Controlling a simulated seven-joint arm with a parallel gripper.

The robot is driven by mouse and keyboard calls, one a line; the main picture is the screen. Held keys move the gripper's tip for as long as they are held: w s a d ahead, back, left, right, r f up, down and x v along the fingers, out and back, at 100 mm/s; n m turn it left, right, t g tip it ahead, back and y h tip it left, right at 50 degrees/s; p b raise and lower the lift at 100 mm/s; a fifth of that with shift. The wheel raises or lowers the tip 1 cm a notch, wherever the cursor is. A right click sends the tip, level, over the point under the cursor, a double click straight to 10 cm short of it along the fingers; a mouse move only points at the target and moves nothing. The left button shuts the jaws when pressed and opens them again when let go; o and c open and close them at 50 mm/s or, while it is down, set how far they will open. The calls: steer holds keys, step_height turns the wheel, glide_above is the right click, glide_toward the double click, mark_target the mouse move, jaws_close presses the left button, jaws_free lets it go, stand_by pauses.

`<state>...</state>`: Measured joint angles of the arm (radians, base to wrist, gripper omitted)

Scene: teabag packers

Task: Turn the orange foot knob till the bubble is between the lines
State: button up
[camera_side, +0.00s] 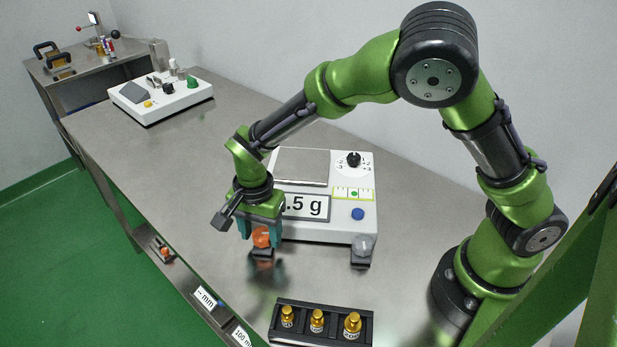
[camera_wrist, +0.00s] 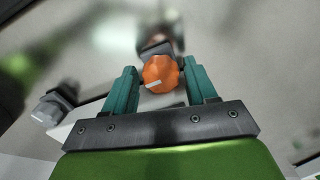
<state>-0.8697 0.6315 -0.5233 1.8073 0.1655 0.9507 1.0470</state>
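The orange foot knob (camera_side: 261,237) is under the front left corner of the white scale (camera_side: 318,228). My gripper (camera_side: 260,232) points down over it, with one teal finger on each side. In the wrist view the orange knob (camera_wrist: 160,73), with a pale mark on its face, sits between the fingers (camera_wrist: 161,80). Narrow gaps seem to show on both sides, so the gripper looks open around the knob. The yellow-green level vial (camera_side: 354,194) is on the scale's front right. A green spot shows near its middle; its place against the lines is too small to judge exactly.
A grey foot knob (camera_side: 363,246) is at the scale's front right. A black rack (camera_side: 321,323) with brass weights lies in front. A dial (camera_side: 353,160) and a blue button (camera_side: 357,214) are on the scale. Another white device (camera_side: 160,95) stands far left.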

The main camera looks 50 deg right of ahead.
mark_target(261, 234)
steer(key=c, duration=0.8)
steer(key=shift+n, duration=0.9)
steer(key=o, duration=1.1)
steer(key=shift+c, duration=0.2)
step_height(261, 234, up, 17)
